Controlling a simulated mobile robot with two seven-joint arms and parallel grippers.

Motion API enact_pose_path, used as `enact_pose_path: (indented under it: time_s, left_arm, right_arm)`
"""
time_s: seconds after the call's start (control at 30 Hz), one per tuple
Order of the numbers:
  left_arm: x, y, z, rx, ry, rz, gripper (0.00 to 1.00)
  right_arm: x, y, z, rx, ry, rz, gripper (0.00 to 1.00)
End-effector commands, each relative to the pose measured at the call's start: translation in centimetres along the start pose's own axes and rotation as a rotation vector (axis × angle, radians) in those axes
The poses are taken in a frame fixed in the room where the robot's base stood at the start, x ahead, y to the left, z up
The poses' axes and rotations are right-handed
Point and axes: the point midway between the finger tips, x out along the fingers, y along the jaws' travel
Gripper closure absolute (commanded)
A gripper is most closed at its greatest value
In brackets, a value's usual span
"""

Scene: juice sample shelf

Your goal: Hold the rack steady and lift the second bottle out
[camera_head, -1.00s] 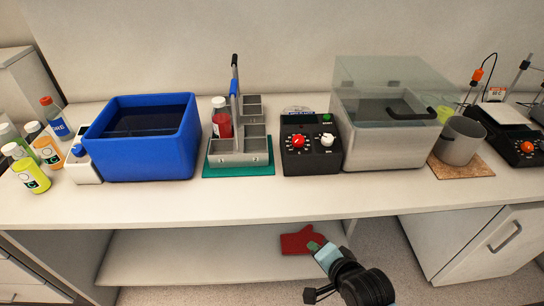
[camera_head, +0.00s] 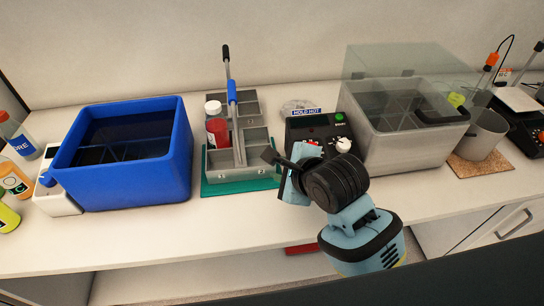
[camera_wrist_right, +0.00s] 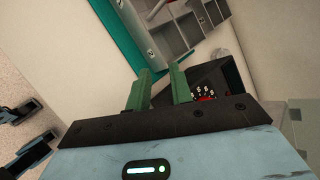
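The grey rack (camera_head: 240,175) stands on a green mat (camera_head: 212,189), with several compartments and an upright central handle (camera_head: 227,62). My right gripper (camera_head: 277,170) is just right of the rack's front corner, apart from the bottle. In the right wrist view its green fingers (camera_wrist_right: 159,88) are apart with nothing between them, and part of the rack (camera_wrist_right: 185,25) shows beyond.
A blue basin (camera_head: 185,160) stands left of the rack. A black control box (camera_head: 318,128), partly hidden by my right arm, and a clear-lidded bath (camera_head: 400,150) stand on the right. Several bottles crowd the far left. The counter front before the rack is clear.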

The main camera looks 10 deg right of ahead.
Motion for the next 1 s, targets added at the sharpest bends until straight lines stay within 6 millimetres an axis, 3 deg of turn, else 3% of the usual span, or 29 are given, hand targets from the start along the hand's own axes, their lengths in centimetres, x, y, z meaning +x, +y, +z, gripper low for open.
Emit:
enact_pose_path:
  time_s: [0.1,0.37,0.77,1.0]
  left_arm:
    - [-0.4,0.4,1.0,-0.006,-0.019,0.005,0.57]
    - [-0.4,0.6,1.0,-0.010,-0.021,0.007,0.57]
    - [-0.2,0.5,0.7,-0.009,-0.014,0.005,0.57]
    - [-0.2,0.6,1.8,-0.012,-0.036,0.007,0.57]
  right_arm:
    - [0.0,0.0,0.0,0.000,0.000,0.000,0.78]
    - [1.1,0.0,0.0,-0.001,0.001,0.000,0.78]
    - [5.1,0.0,-0.1,-0.003,0.001,0.000,0.78]
    - [7.6,0.2,-0.1,0.001,0.000,0.003,0.78]
